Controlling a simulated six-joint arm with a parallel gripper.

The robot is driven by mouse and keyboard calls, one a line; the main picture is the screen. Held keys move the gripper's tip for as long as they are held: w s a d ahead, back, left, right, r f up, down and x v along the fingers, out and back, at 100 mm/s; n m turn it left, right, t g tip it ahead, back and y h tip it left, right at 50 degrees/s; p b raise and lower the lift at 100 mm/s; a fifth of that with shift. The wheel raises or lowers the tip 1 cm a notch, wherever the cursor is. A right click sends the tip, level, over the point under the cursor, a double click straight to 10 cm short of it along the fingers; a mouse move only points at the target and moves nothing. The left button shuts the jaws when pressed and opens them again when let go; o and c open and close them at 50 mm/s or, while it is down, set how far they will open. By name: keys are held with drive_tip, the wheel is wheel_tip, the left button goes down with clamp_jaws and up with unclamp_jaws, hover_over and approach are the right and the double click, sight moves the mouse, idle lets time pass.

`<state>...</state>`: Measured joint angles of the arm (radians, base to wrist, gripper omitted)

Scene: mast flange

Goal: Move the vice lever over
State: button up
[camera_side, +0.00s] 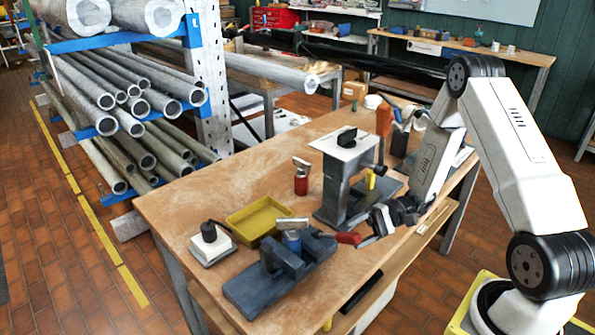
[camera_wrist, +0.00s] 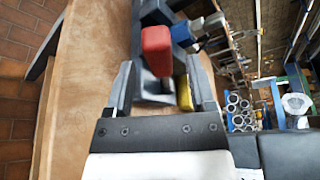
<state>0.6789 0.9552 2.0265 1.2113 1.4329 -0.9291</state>
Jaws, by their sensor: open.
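The grey-blue vice (camera_side: 275,275) stands at the front of the wooden bench. Its lever has a red handle (camera_side: 348,238) that sticks out to the right, toward my gripper (camera_side: 372,228). My gripper is open and close to the handle's end. In the wrist view the red handle (camera_wrist: 157,50) shows ahead of the two spread fingers of my gripper (camera_wrist: 162,88), roughly centred between them. Whether any finger touches it cannot be told. The vice body is partly hidden behind the handle there.
A yellow tray (camera_side: 245,227) lies behind the vice, with a white block with a black knob (camera_side: 210,248) to its left. A grey stand with a white plate (camera_side: 345,145) rises behind my gripper. A small red-bodied tool (camera_side: 301,182) stands nearby. The bench's left back is clear.

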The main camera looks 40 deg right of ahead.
sight(348, 238)
drive_tip(key=shift+x, duration=1.6)
clamp_jaws()
idle(0.3)
